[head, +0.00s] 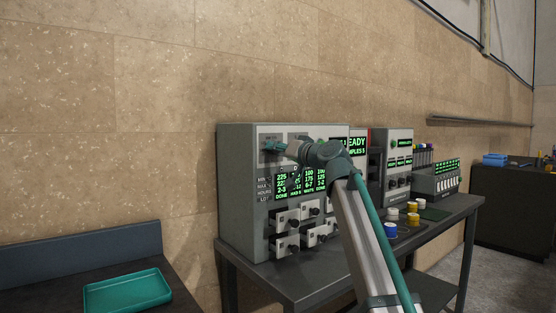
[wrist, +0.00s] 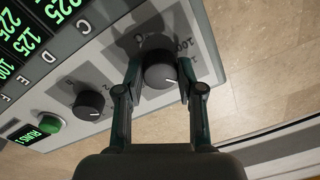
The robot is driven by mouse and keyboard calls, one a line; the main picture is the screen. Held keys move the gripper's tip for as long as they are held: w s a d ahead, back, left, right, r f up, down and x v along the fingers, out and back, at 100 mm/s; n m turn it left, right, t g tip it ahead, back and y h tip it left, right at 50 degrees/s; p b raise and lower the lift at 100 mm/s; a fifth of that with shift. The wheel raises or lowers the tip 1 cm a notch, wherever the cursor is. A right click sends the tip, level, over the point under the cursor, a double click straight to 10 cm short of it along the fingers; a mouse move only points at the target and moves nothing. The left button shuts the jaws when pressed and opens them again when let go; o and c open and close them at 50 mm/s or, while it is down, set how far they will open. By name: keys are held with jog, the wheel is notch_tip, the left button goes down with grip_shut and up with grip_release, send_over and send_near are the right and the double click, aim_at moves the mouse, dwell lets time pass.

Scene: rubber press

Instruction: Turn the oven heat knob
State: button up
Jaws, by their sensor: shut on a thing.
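The oven (head: 238,190) is a grey box with green number displays on its front, standing on a dark bench. In the wrist view a black heat knob (wrist: 160,70) with a white pointer line sits on a light panel with a printed scale. My gripper (wrist: 160,75) has one finger on each side of this knob and is shut on it. In the head view my gripper (head: 272,147) is at the oven's upper left front, and the knob there is hidden behind it. A second black knob (wrist: 89,105) and a green button (wrist: 49,124) are beside it on the panel.
Small drawers with black knobs (head: 287,220) are low on the oven front. Other machines (head: 398,165) stand to its right, with yellow, white and blue pots (head: 391,229) on the bench. A teal tray (head: 128,291) lies on the dark table at left.

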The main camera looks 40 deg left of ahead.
jog(key=shift+n+b, duration=1.15)
jog(key=shift+n, duration=0.95)
jog(key=o, duration=1.1)
jog(key=shift+o, duration=0.2)
jog(key=s+d, duration=0.2)
jog(key=d, duration=1)
jog(key=shift+s, duration=0.15)
jog(key=shift+a+f, duration=0.1)
